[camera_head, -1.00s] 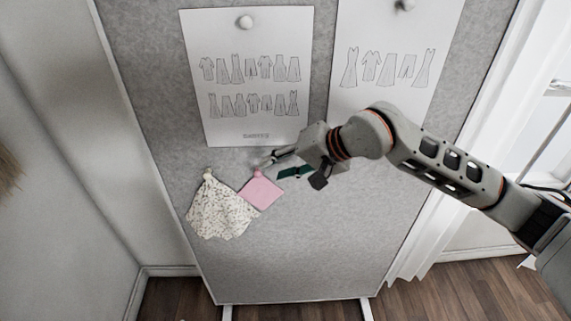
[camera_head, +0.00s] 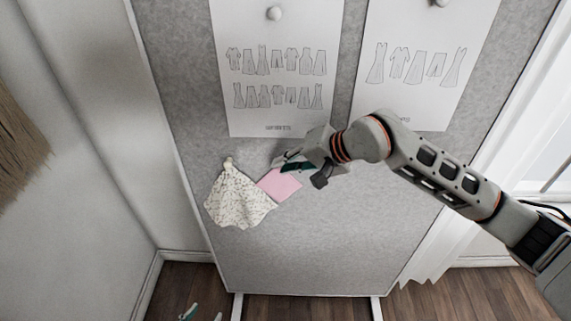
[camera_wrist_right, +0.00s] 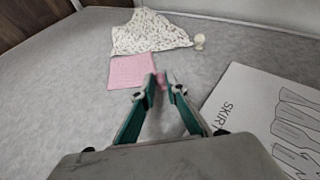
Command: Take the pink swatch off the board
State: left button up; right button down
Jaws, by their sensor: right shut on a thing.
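The pink swatch (camera_head: 279,185) is flat against the grey board (camera_head: 300,255), beside a speckled cream swatch. It also shows in the right wrist view (camera_wrist_right: 131,72). My right gripper (camera_head: 276,163) is at the swatch's upper corner. In the right wrist view its fingertips (camera_wrist_right: 162,80) are closed on a small pink pin (camera_wrist_right: 160,79) at the swatch's edge. The fingers hide most of the pin. Only the two fingertips of my left gripper (camera_head: 203,314) show, apart, low at the picture's bottom edge, away from the board.
The speckled swatch (camera_head: 238,200) hangs from a cream pin (camera_head: 228,162) close left of the pink one. Two pattern sheets (camera_head: 275,85) (camera_head: 420,90) are pinned above. The board's lower part is bare. A white curtain is at the right.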

jog(key=shift+s, duration=0.1)
jog(key=shift+s, duration=0.5)
jog(key=shift+s+p, duration=0.25)
jog(key=shift+p, duration=0.05)
jog(key=shift+s+a, duration=0.1)
jog(key=shift+s, duration=0.55)
jog(key=shift+s, duration=0.1)
jog(key=s+p, duration=0.2)
jog(key=s, duration=0.7)
jog(key=shift+s+a, duration=0.35)
jog(key=shift+s, duration=0.05)
